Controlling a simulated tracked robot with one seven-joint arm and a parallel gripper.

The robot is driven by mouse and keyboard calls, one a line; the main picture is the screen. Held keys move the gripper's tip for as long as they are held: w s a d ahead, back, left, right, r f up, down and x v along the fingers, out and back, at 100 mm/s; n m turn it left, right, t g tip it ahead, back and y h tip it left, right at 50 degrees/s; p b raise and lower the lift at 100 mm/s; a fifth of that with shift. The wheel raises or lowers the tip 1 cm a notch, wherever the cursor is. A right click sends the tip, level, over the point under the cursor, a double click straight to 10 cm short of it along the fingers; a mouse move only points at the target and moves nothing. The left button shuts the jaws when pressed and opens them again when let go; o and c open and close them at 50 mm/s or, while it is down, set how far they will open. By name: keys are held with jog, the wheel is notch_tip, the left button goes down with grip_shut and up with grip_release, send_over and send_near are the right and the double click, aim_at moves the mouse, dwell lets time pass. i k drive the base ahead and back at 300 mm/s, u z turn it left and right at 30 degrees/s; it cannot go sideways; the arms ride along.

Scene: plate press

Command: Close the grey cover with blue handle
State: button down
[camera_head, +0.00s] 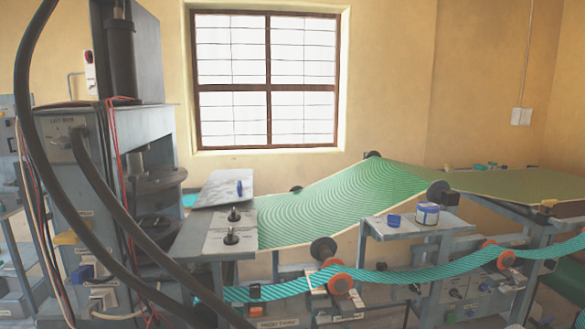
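The grey cover (217,190) is at the left-centre, a scuffed pale-grey flat plate on the bench beside the press. Its small blue handle (239,187) stands up near its right side. The cover appears slightly tilted, with its near edge above a light panel; I cannot tell exactly how far open it is. My gripper is not in view, and nothing is seen touching the cover or the handle.
A grey press (75,190) stands at the left, with thick dark hoses curving across the foreground. Two black knobs (234,214) stand in front of the cover. A green striped sheet (330,205) runs to the right.

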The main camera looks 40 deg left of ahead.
aim_at(221, 193)
jog(key=u, duration=0.35)
jog(key=i, duration=1)
jog(key=u, duration=0.8)
jog(key=i, duration=0.35)
jog(key=u, duration=0.25)
jog(key=k, duration=0.9)
jog(key=u, duration=0.15)
jog(key=i, duration=1.2)
